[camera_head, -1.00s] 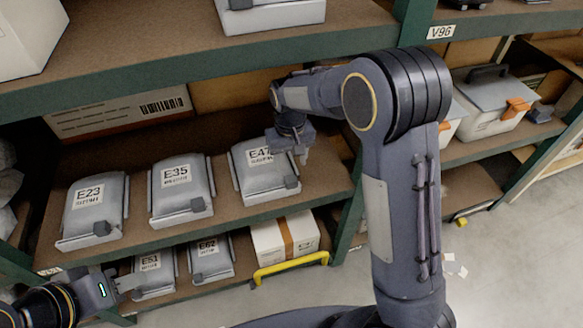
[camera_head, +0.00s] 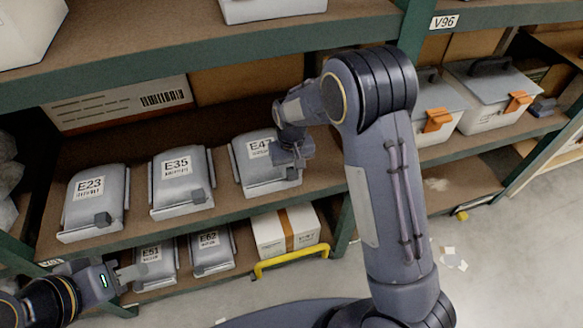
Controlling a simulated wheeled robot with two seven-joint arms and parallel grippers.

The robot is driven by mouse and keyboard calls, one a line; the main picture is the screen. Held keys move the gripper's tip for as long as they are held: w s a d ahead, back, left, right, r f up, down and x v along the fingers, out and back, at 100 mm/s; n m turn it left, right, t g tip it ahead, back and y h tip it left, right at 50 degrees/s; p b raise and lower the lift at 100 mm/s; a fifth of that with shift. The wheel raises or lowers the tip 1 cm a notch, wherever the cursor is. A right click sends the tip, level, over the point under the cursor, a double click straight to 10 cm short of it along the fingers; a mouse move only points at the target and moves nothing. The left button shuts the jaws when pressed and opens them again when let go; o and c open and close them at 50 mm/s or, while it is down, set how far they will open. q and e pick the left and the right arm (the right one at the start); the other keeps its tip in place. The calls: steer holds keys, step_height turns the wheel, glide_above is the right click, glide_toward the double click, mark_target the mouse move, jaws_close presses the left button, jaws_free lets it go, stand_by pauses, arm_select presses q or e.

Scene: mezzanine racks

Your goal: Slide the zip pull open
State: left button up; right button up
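Grey pouches stand on the middle shelf: E23 (camera_head: 96,187), E35 (camera_head: 179,168) and E47 (camera_head: 252,172). Each has a small dark block, seemingly the zip pull, at its lower right front; E35's pull (camera_head: 197,196) and E23's pull (camera_head: 102,219) are in plain view. My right gripper (camera_head: 297,164) points down at the right front of E47, over its pull (camera_head: 292,175), which is partly hidden. I cannot tell whether the fingers touch or grip it. My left gripper (camera_head: 130,277) is open and empty at the lower left, in front of the lower shelf.
Pouches E51 (camera_head: 153,262) and E62 (camera_head: 210,252) and a taped carton (camera_head: 286,231) are on the lower shelf, by a yellow handle (camera_head: 291,262). The green upper shelf edge (camera_head: 210,67) runs above. Lidded bins (camera_head: 490,95) stand right.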

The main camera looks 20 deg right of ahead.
mark_target(252, 187)
jaws_close()
steer(key=a, duration=1.1)
steer(key=shift+s+a+p, duration=0.2)
steer(key=shift+a+p, duration=0.05)
steer(key=shift+p, duration=0.05)
steer(key=o, duration=0.5)
jaws_free()
steer(key=shift+r, duration=0.1)
step_height(252, 187, up, 8)
steer(key=shift+f, duration=0.15)
steer(key=shift+s+f, duration=0.1)
